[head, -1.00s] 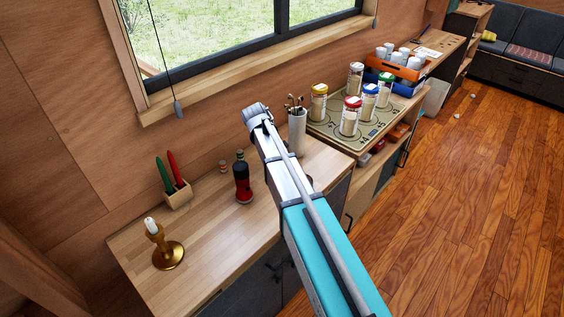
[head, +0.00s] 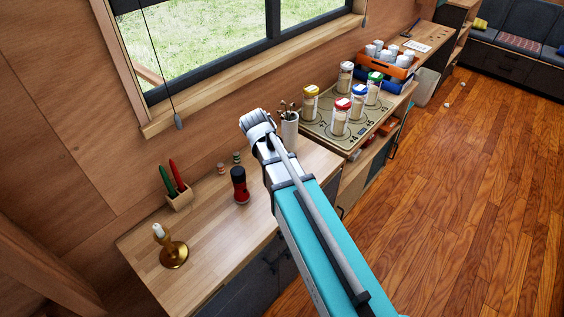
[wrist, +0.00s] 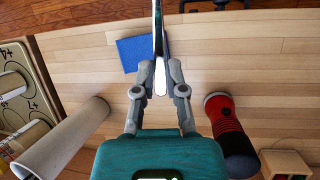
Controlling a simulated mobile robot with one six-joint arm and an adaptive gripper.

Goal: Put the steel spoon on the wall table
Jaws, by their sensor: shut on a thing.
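My gripper (wrist: 160,90) is shut on the steel spoon (wrist: 158,55), a narrow shiny piece that points up the wrist picture, away from the gripper. Its far end runs out of the frame. Below it lies the wooden tabletop (wrist: 80,65) with a blue cloth-like piece (wrist: 130,52). In the head view my arm hides the gripper's fingers and the spoon. The arm reaches over the wooden table along the wall (head: 205,235), close to a white utensil holder (head: 290,132).

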